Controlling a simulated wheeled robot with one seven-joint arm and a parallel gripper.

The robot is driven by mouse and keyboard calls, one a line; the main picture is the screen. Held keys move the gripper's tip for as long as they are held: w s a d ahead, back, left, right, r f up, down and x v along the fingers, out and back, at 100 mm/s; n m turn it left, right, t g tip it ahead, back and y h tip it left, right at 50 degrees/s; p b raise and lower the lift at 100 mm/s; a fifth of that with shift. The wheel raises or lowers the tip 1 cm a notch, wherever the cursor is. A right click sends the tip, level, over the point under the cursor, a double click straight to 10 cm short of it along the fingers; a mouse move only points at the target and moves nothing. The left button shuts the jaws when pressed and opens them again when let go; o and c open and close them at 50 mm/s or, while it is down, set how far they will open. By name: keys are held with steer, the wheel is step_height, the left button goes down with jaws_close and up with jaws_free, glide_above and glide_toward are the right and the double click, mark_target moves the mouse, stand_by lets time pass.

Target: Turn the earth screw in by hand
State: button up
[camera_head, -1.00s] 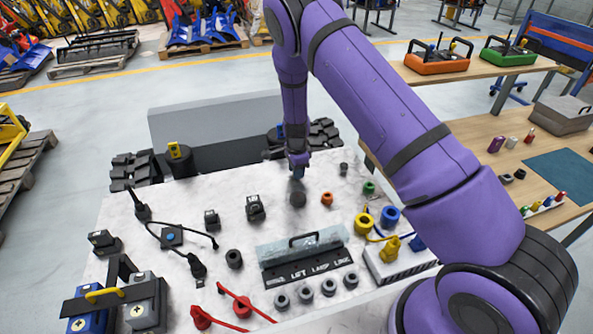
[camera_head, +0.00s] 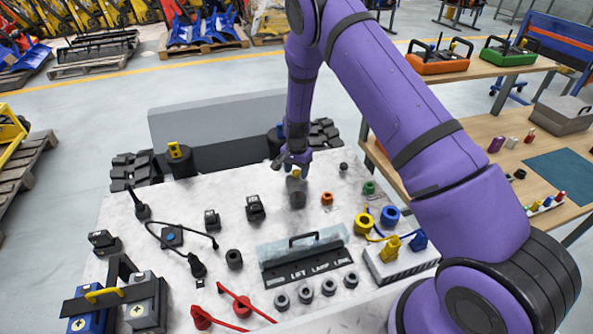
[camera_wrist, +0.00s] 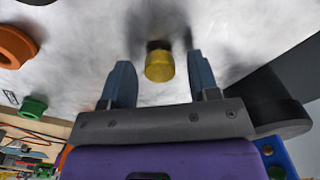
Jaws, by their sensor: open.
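The earth screw shows as a yellow knurled knob (camera_wrist: 159,67) on a dark stem against the pale panel in the wrist view. In the head view its small yellow top (camera_head: 295,172) shows just below my gripper (camera_head: 293,160), above a dark round spot on the panel. My gripper's two blue-grey fingers (camera_wrist: 160,60) are apart, one on each side of the knob. A gap shows between each finger and the knob, so they do not grip it. How deep the screw sits cannot be told.
An orange ring (camera_head: 327,198), a green socket (camera_head: 369,187) and a dark knob (camera_head: 343,167) stand to the right on the pale panel (camera_head: 220,275). Black connectors (camera_head: 255,207) stand to the left. A clear-covered lamp-link block (camera_head: 305,262) is nearer the front.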

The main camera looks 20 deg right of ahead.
steer(key=n, duration=0.4)
steer(key=shift+n, duration=0.4)
steer(key=n, duration=0.5)
steer(key=shift+n, duration=0.4)
steer(key=n, duration=1)
steer(key=shift+n, duration=0.4)
